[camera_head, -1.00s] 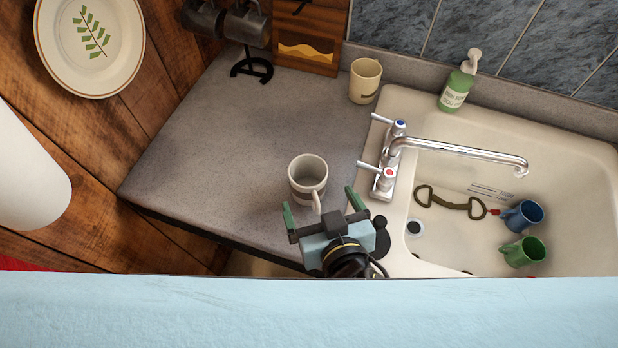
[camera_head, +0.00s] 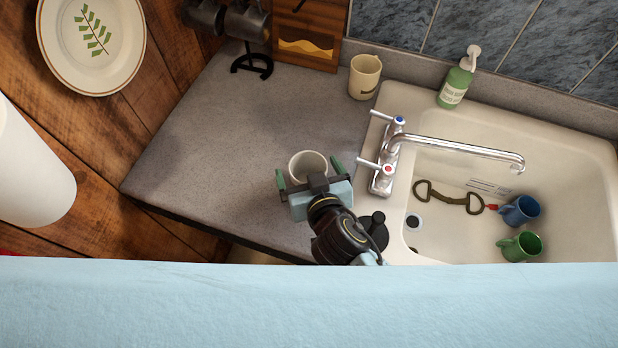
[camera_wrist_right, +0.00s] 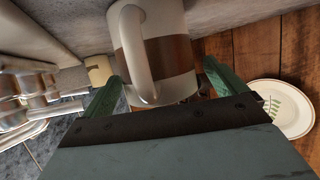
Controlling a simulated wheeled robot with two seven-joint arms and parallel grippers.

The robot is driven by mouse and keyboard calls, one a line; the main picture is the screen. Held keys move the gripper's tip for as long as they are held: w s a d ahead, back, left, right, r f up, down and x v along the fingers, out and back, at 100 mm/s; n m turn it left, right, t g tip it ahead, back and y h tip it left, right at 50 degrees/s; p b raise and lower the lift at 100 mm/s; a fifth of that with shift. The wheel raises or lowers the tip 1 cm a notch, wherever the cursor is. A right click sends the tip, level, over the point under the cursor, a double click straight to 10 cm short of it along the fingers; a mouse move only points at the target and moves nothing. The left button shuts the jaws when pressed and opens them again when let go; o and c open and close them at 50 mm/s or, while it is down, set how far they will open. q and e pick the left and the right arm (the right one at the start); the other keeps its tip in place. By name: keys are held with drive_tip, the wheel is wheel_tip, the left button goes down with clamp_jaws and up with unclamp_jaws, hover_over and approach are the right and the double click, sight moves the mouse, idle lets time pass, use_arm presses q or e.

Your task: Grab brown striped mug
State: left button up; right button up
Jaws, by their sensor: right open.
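The brown striped mug (camera_head: 308,164) stands upright on the grey counter, its lower part hidden behind my right gripper in the head view. In the right wrist view the mug (camera_wrist_right: 165,55) is white with a brown band, and its handle points toward the gripper. My right gripper (camera_head: 308,172) is open, with one green finger on each side of the mug. In the right wrist view the fingertips (camera_wrist_right: 160,78) reach the mug's near side, and no firm contact can be made out. My left gripper is not in view.
A cream mug (camera_head: 365,77) stands at the back by the sink (camera_head: 440,245). The tap (camera_head: 390,165) rises close to the right of my gripper. Blue (camera_head: 521,210) and green (camera_head: 520,246) mugs lie in the sink. The counter's left side (camera_head: 210,150) is clear.

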drive_tip(key=shift+c, duration=0.3)
drive_tip(key=c, duration=1.2)
